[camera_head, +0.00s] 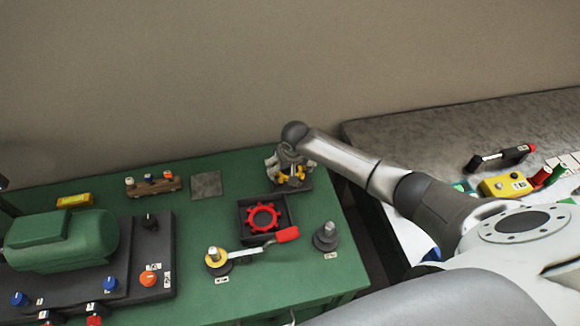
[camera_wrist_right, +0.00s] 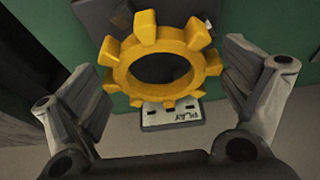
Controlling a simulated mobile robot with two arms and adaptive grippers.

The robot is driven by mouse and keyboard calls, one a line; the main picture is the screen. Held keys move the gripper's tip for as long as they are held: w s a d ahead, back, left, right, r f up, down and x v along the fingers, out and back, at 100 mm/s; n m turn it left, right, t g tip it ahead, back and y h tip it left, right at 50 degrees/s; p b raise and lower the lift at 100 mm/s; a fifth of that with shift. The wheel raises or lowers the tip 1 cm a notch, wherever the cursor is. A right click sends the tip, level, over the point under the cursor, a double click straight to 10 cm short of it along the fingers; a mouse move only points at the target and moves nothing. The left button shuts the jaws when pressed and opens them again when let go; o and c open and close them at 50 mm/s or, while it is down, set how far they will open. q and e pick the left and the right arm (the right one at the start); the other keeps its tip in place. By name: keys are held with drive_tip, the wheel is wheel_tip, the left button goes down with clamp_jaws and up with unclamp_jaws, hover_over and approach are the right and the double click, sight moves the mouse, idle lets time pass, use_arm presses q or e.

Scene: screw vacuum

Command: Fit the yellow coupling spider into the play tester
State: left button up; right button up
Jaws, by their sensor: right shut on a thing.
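The yellow coupling spider (camera_head: 291,178) is a toothed ring at the back right of the green table. It fills the middle of the right wrist view (camera_wrist_right: 121,70), between the two fingers. My right gripper (camera_head: 288,168) is shut on it and points down over the dark base of the play tester (camera_head: 304,187). In the right wrist view a white plate lettered PLAY (camera_wrist_right: 172,115) shows just below the spider, and dark tester parts show behind it. Whether the spider touches the tester I cannot tell. My left gripper is not in view.
A dark tray (camera_head: 287,207) with a red toothed ring (camera_head: 264,217) stands in front. Nearby are a red-handled lever (camera_head: 250,249) on a yellow hub and a grey post (camera_head: 326,237). A green motor (camera_head: 62,240) stands left. A grey bench (camera_head: 430,135) is at right.

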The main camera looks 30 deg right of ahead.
drive_tip(key=shift+f+b, duration=0.5)
drive_tip(key=shift+f, duration=0.7)
drive_tip(key=o, duration=0.8)
drive_tip(key=shift+c, duration=0.2)
drive_tip(key=v, duration=1.2)
drive_tip(key=shift+s, duration=0.1)
drive_tip(key=shift+f, duration=0.1)
